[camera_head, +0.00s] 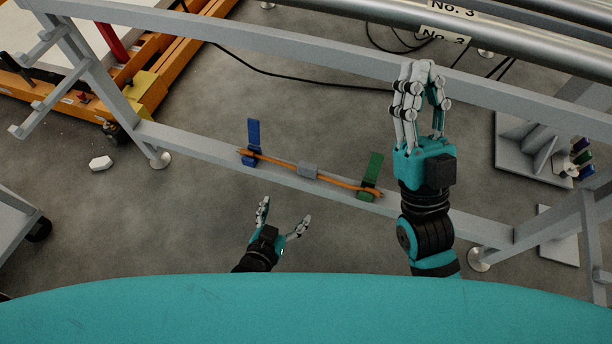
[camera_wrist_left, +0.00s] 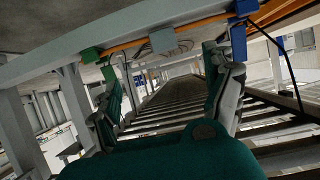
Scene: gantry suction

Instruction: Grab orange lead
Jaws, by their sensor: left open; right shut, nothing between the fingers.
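The orange lead (camera_head: 280,163) lies along a grey beam (camera_head: 205,146) in the head view. It passes a blue clip (camera_head: 253,135), a grey block (camera_head: 308,170) and a green clip (camera_head: 373,170). My left gripper (camera_head: 284,212) is open and empty, nearer to me than the beam and apart from the lead. In the left wrist view the lead (camera_wrist_left: 200,27) runs across the top, beyond the open fingers (camera_wrist_left: 160,62), with the grey block (camera_wrist_left: 162,40) between them. My right gripper (camera_head: 418,78) is shut and empty, raised right of the green clip.
The grey frame's upper rail (camera_head: 270,42) crosses behind, with metal rollers (camera_head: 360,25) past it. A black cable (camera_head: 290,77) hangs there. An orange pallet truck (camera_head: 165,65) stands at upper left. The floor in front of the beam is clear.

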